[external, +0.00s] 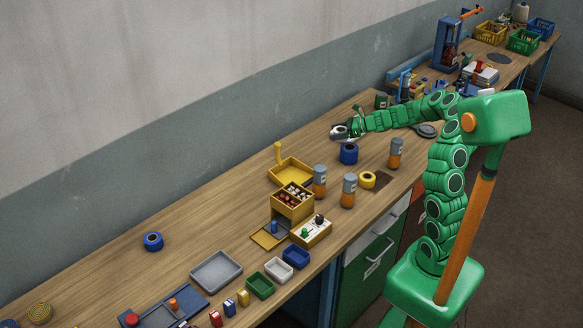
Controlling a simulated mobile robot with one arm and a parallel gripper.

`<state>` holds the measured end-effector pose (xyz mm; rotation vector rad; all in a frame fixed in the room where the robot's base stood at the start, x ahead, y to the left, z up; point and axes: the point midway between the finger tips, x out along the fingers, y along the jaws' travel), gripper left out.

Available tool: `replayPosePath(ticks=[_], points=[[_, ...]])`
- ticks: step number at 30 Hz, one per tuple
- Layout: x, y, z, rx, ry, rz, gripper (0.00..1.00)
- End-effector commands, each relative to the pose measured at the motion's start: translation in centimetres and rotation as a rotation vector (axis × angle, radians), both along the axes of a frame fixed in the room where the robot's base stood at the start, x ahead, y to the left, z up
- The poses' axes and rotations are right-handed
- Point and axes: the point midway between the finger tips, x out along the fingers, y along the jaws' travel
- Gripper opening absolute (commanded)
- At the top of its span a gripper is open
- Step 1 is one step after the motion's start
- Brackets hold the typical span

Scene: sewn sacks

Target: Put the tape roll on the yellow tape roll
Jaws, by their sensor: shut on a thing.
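My gripper (343,133) is at the end of my green arm, over the far part of the workbench. It is shut on a small pale and dark thing that looks like the tape roll (338,131); the jaws partly hide it. The yellow tape roll (367,180) lies flat near the bench's front edge, below and to the right of my gripper in the picture. Its top looks bare. A blue tape roll (348,154) stands just below my gripper in the picture, between it and the yellow roll.
Grey and orange cans (395,153) stand on both sides of the yellow roll. A yellow tray (291,172) and a yellow box (292,200) lie to the left. Another blue roll (153,241) is farther left, with clear wood around it.

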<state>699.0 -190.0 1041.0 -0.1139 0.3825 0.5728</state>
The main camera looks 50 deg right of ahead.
Motion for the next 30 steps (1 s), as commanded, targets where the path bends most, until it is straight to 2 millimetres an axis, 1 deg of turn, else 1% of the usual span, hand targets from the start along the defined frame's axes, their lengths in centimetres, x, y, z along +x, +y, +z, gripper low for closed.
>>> replayPosePath(ticks=[5, 8, 20, 30], points=[[-1.1, 0.0, 0.2, 0.0, -0.001, 0.001, 0.47], [-2.3, 0.0, 0.3, 0.0, -0.001, 0.006, 0.47], [-9.3, 1.2, 0.3, -0.004, -0.004, 0.04, 0.47], [-15.3, 3.0, 0.2, -0.002, -0.001, 0.063, 0.47]])
